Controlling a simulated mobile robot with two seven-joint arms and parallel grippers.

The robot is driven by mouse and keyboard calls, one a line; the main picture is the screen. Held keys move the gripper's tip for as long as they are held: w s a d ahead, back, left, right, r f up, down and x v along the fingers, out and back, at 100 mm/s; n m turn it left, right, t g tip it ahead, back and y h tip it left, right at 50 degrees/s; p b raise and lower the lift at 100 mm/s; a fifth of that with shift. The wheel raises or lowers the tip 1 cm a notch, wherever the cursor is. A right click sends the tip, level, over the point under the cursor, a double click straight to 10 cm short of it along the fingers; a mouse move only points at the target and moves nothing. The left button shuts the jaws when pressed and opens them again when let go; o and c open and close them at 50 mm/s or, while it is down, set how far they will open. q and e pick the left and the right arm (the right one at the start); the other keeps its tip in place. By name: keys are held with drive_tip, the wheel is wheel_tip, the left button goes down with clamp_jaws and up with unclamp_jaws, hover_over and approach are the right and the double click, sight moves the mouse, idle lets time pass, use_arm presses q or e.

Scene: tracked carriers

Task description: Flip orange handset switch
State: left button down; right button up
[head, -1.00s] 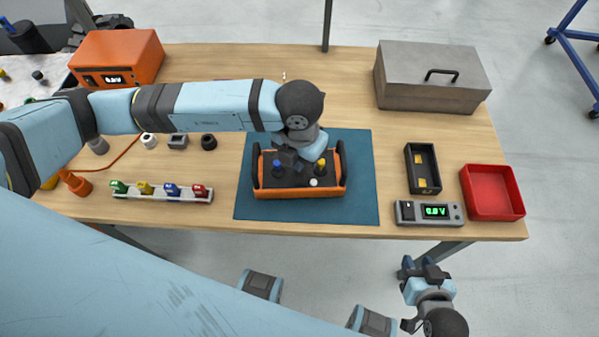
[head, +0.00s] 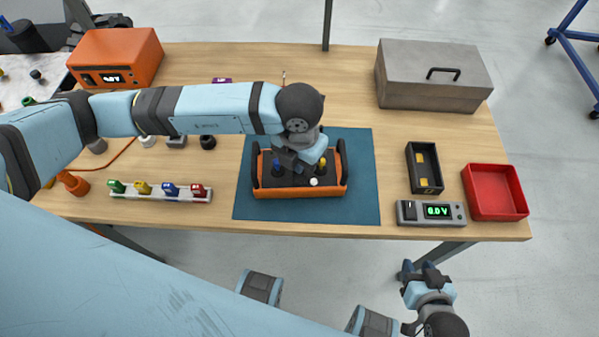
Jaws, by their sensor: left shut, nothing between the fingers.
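The orange handset (head: 300,194) lies on the blue mat (head: 360,205) near the table's front middle. It has a black top with dark side handles, a blue knob (head: 277,168), a yellow knob (head: 322,163) and a white knob (head: 314,182). My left gripper (head: 283,160) points down over the handset, close to the blue knob. It is shut and empty. I cannot tell whether it touches the handset. My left wrist hides the back middle of the handset, and no switch is clearly visible. My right gripper (head: 419,266) is off the table's front edge, open and empty.
Right of the mat are a black tray (head: 424,185), a meter (head: 431,212) and a red bin (head: 495,193). A grey metal box (head: 432,85) stands at the back right. A rack of coloured plugs (head: 160,193) and an orange meter box (head: 117,58) are at left.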

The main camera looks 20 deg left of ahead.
use_arm(q)
drive_tip(key=shift+f, duration=0.3)
drive_tip(key=shift+f+b, duration=0.25)
drive_tip(key=shift+b, duration=0.15)
drive_tip(key=shift+r+p, duration=0.95)
drive_tip(key=shift+r, duration=0.65)
drive_tip(key=shift+r+p, duration=1.05)
drive_tip(key=shift+r, duration=0.9)
drive_tip(key=shift+s+f, duration=0.1)
